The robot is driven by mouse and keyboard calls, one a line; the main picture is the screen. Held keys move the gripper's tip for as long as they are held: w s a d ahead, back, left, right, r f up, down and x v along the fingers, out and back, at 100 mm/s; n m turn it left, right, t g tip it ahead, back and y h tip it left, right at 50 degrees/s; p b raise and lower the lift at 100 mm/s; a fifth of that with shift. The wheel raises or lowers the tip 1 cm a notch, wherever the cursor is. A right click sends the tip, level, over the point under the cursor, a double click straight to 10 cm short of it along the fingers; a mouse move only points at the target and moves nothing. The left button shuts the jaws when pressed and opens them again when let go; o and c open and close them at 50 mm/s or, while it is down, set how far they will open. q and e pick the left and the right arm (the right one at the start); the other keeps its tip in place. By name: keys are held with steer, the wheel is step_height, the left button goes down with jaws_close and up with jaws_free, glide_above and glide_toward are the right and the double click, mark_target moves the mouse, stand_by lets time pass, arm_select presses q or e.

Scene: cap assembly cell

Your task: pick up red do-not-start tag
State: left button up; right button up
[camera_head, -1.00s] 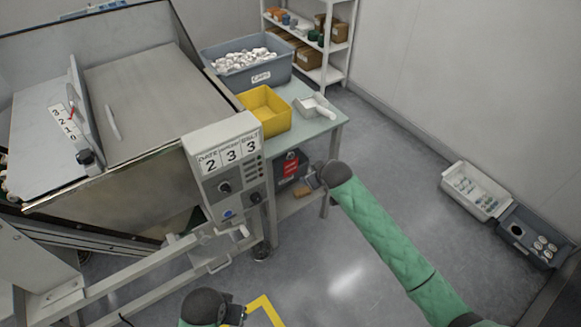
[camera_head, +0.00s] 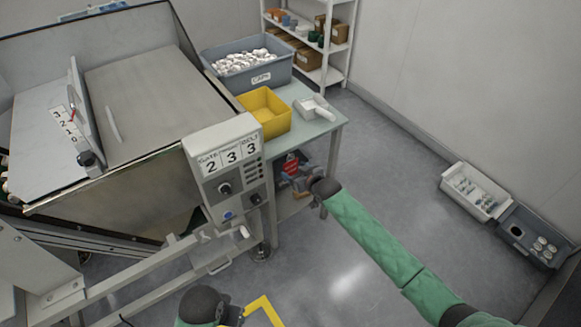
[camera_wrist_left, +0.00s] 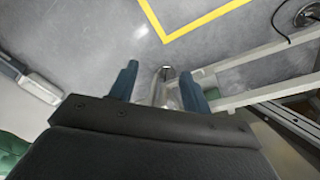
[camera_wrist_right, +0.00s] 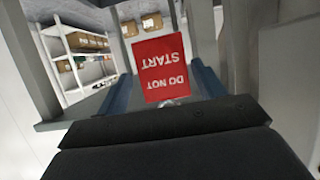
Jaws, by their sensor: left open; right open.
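The red do-not-start tag (camera_wrist_right: 161,68) shows upside down in the right wrist view, its white letters legible, between the two fingers of my right gripper (camera_wrist_right: 160,88). In the head view the tag (camera_head: 290,162) is a small red patch under the green table, partly covered by my right gripper (camera_head: 298,182). The right gripper is open around or just short of the tag; contact cannot be told. My left gripper (camera_wrist_left: 163,85) is open and empty above the floor. In the head view it is low at the bottom, partly out of frame.
The control box (camera_head: 230,170) reading 2 3 3 stands left of my right gripper. The green table (camera_head: 318,127) above it bears a yellow bin (camera_head: 265,128), a grey caps bin (camera_head: 215,80) and a white scoop (camera_head: 316,106). White and dark trays lie on the floor at right.

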mark_target(291, 169)
arm_select(q)
step_height(291, 169, down, 7)
steer(key=w+p, duration=0.1)
steer(key=shift+w+d+p, duration=0.15)
steer(key=shift+p, duration=0.15)
arm_select(e)
steer(key=x, duration=0.5)
steer(key=shift+a+f, duration=0.15)
steer(key=c, duration=0.7)
